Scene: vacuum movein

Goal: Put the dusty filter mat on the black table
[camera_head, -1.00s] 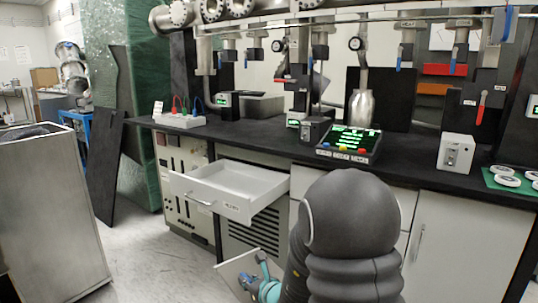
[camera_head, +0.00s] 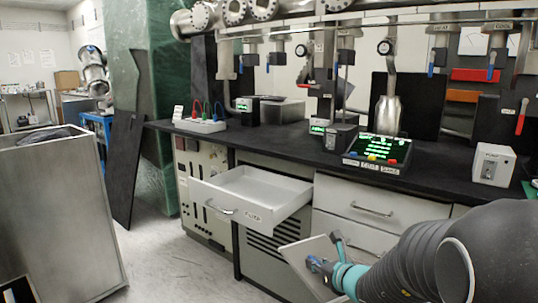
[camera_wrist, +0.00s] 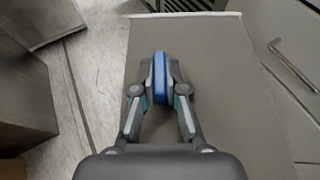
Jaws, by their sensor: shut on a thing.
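The dusty filter mat (camera_head: 298,257) is a flat beige-grey panel, held tilted low in front of the bench, below and right of the open drawer. It also fills the middle of the wrist view (camera_wrist: 222,90). My gripper (camera_head: 318,264) is shut on a blue grip on the mat's face; in the wrist view the fingers (camera_wrist: 160,68) close on both sides of it. The black table (camera_head: 275,142) is the long dark bench top behind and above the mat. The mat's right part is partly hidden by my gripper and arm.
An open white drawer (camera_head: 252,197) with a filter label juts from the bench. On the top stand a box with coloured leads (camera_head: 201,125), a lit green panel (camera_head: 377,150) and a white box (camera_head: 493,165). A metal bin (camera_head: 60,215) stands left. Bare top lies between the items.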

